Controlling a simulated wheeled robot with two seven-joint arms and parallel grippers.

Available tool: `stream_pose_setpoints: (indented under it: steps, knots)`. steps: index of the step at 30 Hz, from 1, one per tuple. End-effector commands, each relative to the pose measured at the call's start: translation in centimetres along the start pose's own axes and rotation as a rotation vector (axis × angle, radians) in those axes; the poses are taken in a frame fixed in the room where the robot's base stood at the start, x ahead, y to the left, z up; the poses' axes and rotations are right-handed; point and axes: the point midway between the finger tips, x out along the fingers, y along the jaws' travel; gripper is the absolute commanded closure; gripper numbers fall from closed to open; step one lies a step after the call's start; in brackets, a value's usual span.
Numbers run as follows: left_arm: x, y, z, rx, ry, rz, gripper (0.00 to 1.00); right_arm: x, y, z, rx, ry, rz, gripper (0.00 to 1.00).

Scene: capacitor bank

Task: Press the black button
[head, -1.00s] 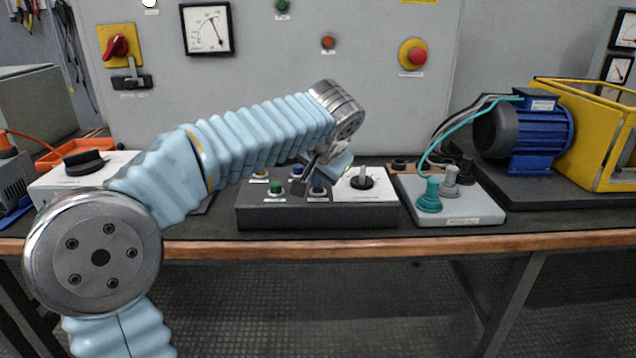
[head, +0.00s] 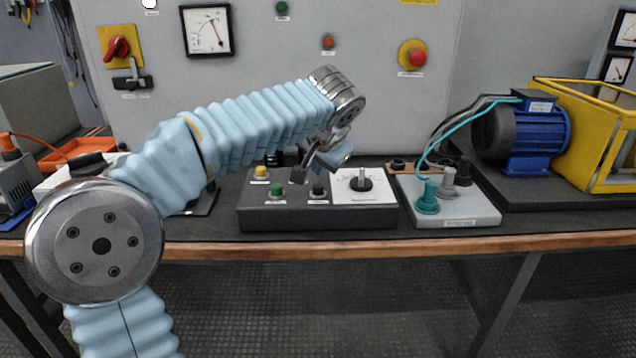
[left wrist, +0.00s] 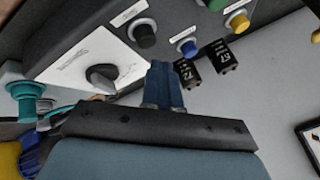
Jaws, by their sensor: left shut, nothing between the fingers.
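The black button (head: 318,190) is a short round cap on the front right of the dark control box (head: 255,217), left of the white dial plate. In the left wrist view the black button (left wrist: 144,34) stands above and left of my fingertips. My left gripper (head: 299,175) is shut and empty, above the box, slightly up and left of the black button in the head view. In the left wrist view its blue fingers (left wrist: 163,68) are closed together and appear apart from the button. The blue button (left wrist: 187,46) is hidden behind the gripper in the head view. My right gripper is not visible.
The box also carries a yellow button (head: 261,173), a green button (head: 277,190) and a rotary knob (head: 361,182). Two black labelled blocks (left wrist: 221,55) sit beside the box. A grey terminal board (head: 470,213) and a blue motor (head: 540,130) stand to the right.

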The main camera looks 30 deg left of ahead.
Motion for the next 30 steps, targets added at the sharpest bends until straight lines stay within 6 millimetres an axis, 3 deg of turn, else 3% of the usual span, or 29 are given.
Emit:
stream_pose_setpoints:
  steps: [12, 30]
  knots:
    - [-3.5, -1.9, -1.9, 0.0, 0.0, 0.0, 1.0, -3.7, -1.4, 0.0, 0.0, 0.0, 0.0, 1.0]
    - [-3.5, -1.9, -1.9, 0.0, 0.0, 0.0, 1.0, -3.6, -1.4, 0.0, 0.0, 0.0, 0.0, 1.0]
